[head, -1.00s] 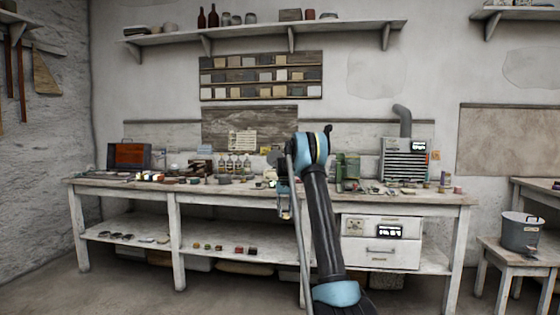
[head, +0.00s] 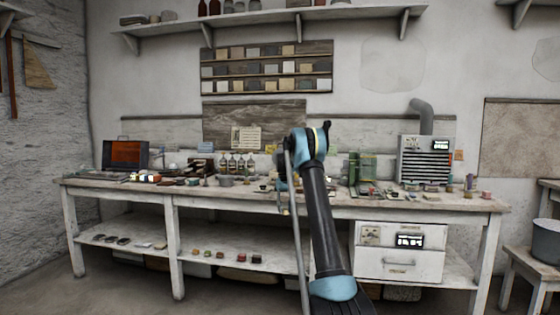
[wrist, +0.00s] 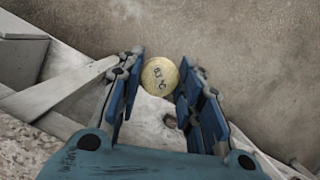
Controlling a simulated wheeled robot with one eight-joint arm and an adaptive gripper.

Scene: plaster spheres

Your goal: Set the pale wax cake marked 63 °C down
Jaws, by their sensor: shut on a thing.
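The pale wax cake (wrist: 160,76), round and cream-yellow with dark marks that I cannot read surely, sits between the two blue fingers of my gripper (wrist: 160,88) in the wrist view. The fingers are shut on its sides. Floor shows behind and below it, so it is held up in the air. In the head view my gripper (head: 284,203) hangs beside my arm, in front of the workbench's front edge. The cake cannot be made out there.
The long pale workbench (head: 335,203) is crowded with small items, a green device (head: 363,172) and a grey slatted unit (head: 426,160). A lower shelf (head: 215,246) holds small blocks. A drawer unit (head: 400,252) stands at right. Open floor lies in front.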

